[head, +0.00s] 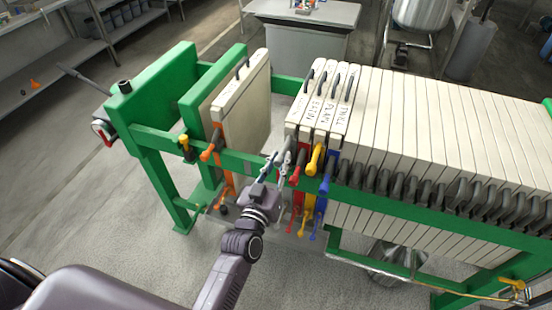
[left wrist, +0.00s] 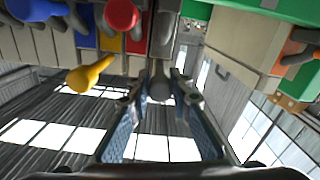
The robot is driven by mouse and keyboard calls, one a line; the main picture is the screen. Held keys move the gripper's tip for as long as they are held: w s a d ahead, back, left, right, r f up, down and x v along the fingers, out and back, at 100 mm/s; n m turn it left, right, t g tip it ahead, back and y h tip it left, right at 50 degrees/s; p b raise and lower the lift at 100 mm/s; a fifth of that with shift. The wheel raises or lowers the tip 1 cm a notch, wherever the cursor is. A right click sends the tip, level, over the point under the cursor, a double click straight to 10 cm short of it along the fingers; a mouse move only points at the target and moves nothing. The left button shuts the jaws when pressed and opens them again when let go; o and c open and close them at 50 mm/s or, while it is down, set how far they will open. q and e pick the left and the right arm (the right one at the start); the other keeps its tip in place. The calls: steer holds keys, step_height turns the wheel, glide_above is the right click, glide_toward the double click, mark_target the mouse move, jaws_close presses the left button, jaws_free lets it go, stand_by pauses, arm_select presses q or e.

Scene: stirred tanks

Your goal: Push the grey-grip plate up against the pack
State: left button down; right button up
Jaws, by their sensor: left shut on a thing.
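The grey-grip plate (head: 293,117) is a cream plate at the left end of the pack (head: 430,125). It stands upright beside the red-grip plate, close to it; I cannot tell whether they touch. Its grey grip (left wrist: 160,88) shows between the fingers in the left wrist view. My left gripper (head: 276,159) is shut on this grip at the near side of the rail and partly hides it in the head view. Red (head: 295,176), yellow (head: 314,159) and blue (head: 324,186) grips follow to the right. My right gripper is not in view.
An orange-grip plate (head: 243,100) stands apart on the left, against the green press head (head: 212,90). An open gap lies between it and the pack. The green side rail (head: 233,158) runs along the near side. Lower coloured handles (head: 320,218) hang below it.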

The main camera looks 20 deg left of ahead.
arm_select(q)
steer(key=shift+d, duration=0.3)
steer(key=shift+a, duration=0.1)
steer(key=c, duration=2)
jaws_free()
steer(key=shift+o, duration=1.3)
steer(key=shift+d, duration=0.25)
steer(key=shift+s+a, duration=0.1)
steer(key=shift+a, duration=0.1)
steer(key=s, duration=1.1)
steer(key=shift+s, duration=0.4)
steer(key=shift+f, duration=0.1)
